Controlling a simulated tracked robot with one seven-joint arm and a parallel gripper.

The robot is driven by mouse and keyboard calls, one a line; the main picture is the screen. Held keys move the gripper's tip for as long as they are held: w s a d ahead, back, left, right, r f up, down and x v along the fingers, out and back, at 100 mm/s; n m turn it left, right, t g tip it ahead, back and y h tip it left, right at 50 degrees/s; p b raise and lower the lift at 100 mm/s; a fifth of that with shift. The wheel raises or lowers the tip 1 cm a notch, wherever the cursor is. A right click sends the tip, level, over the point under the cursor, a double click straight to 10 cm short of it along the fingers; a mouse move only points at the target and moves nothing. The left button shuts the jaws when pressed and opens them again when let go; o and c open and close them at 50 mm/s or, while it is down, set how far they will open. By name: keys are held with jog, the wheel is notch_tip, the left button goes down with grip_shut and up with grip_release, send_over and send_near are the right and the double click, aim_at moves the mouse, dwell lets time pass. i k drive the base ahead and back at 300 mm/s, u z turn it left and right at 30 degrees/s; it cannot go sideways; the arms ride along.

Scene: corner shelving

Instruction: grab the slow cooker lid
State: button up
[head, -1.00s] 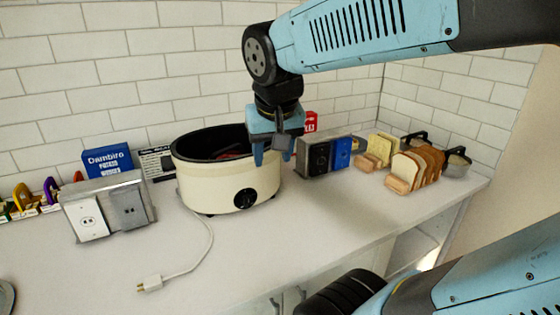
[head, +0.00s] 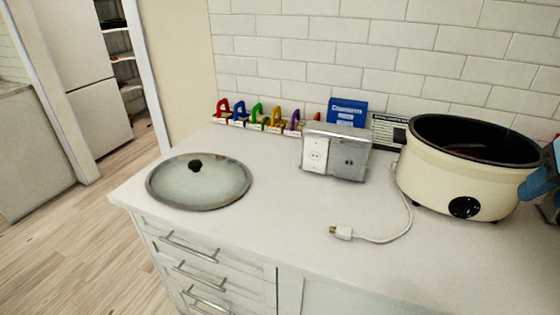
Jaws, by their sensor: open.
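The slow cooker lid (head: 199,181) lies flat on the left end of the white counter. It is a round glass lid with a metal rim and a black knob (head: 195,166) on top. The cream slow cooker (head: 468,174) stands uncovered at the right, with a black inside and a black dial; something reddish shows inside it. My gripper (head: 540,188) is only partly in view at the right edge, by the cooker's right side. It is open, far from the lid, and most of it is cut off by the frame.
A metal outlet box (head: 335,152) stands between lid and cooker. Colored padlocks (head: 258,117) and a blue box (head: 347,113) line the wall. A white cord with plug (head: 342,232) lies in front. Counter around the lid is clear; its left edge is close.

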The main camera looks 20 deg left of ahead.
aim_at(191, 181)
jog(key=z, duration=0.05)
jog(key=k, duration=0.5)
jog(key=z, duration=0.75)
jog(key=k, duration=1.15)
jog(key=u, duration=1.75)
jog(key=i, duration=1)
jog(key=u, duration=0.1)
